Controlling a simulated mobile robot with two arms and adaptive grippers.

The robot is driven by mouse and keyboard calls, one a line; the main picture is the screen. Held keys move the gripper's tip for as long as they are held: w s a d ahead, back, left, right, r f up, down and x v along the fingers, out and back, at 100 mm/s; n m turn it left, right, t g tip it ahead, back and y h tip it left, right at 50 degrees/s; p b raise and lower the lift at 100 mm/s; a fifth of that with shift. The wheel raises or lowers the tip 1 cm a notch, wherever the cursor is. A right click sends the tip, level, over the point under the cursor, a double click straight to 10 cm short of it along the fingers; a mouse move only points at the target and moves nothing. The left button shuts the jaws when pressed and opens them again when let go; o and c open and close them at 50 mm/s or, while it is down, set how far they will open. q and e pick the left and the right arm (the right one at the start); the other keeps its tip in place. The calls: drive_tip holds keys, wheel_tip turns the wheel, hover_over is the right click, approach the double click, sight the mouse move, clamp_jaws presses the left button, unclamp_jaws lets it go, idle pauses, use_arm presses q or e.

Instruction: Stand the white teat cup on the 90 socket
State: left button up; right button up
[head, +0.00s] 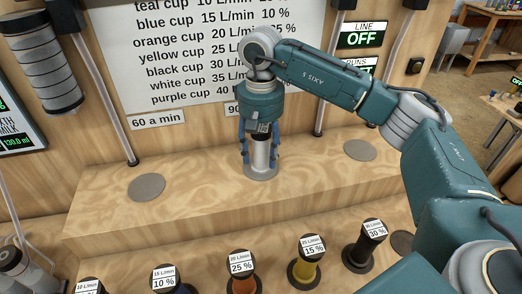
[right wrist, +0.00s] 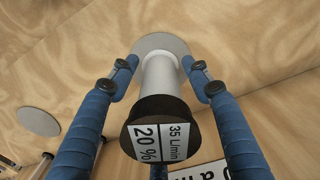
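The white teat cup (head: 260,153) stands upright on the middle grey disc (head: 262,174) of the wooden ledge, below a label starting with 9 that my arm partly hides. In the right wrist view the cup (right wrist: 161,78) shows its dark end with a tag reading 35 L/min 20 %, and its far end meets the disc (right wrist: 160,42). My right gripper (head: 259,155) is around the cup from above. Its blue fingers are spread on either side, with visible gaps to the cup. My left gripper is not in view.
Empty grey discs lie to the left (head: 146,187) and right (head: 360,150) on the ledge. Black (head: 366,243), yellow (head: 305,262), orange (head: 242,275) and blue (head: 168,280) cups stand in front, lower down. A printed cup list (head: 170,45) hangs behind. Metal rods (head: 108,105) flank it.

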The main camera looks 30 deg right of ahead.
sight(261, 127)
drive_tip(key=shift+r, duration=0.1)
drive_tip(key=shift+r, duration=0.6)
wheel_tip(261, 127, up, 10)
drive_tip(key=shift+f+b, duration=0.1)
drive_tip(key=shift+b, duration=0.5)
drive_tip(key=shift+r, duration=0.6)
